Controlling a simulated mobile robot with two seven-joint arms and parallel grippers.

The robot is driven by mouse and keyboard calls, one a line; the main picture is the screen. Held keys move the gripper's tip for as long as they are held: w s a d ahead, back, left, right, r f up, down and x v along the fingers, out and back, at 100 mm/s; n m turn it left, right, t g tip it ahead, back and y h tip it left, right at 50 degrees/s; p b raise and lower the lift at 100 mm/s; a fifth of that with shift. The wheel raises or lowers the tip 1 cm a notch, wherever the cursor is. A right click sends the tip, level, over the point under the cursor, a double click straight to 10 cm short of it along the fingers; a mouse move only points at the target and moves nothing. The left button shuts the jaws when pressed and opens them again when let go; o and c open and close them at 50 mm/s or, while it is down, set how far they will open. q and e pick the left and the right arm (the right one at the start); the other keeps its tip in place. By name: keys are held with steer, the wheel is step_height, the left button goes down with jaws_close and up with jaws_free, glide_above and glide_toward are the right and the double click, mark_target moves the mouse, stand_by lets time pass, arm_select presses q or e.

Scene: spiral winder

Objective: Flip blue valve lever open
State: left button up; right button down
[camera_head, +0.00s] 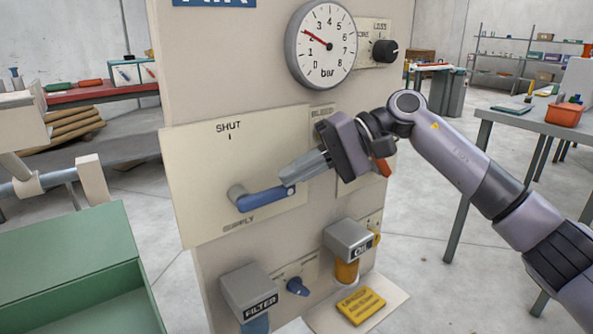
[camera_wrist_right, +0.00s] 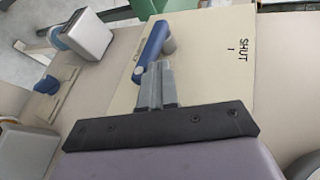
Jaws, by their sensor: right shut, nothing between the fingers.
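The blue valve lever (camera_head: 265,199) sits on a cream plate (camera_head: 205,165) marked SHUT at the top and SUPPLY below. Its pivot is at the left and its handle points right, close to horizontal. My right gripper (camera_head: 286,180) is shut and empty, with its fingertips at the free right end of the handle. I cannot tell whether they touch it. In the right wrist view the shut fingers (camera_wrist_right: 158,72) lie close beside the end of the blue lever (camera_wrist_right: 151,52). My left gripper is not in view.
A pressure gauge (camera_head: 321,45) and black knob (camera_head: 385,51) are above. A filter unit (camera_head: 250,287), a small blue knob (camera_head: 297,287) and an oil unit (camera_head: 349,240) are below. A green bin (camera_head: 70,250) stands at the lower left. A table (camera_head: 525,117) is right.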

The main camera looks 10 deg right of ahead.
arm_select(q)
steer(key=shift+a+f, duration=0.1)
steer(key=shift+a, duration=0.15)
arm_select(e)
steer(key=v, duration=0.7)
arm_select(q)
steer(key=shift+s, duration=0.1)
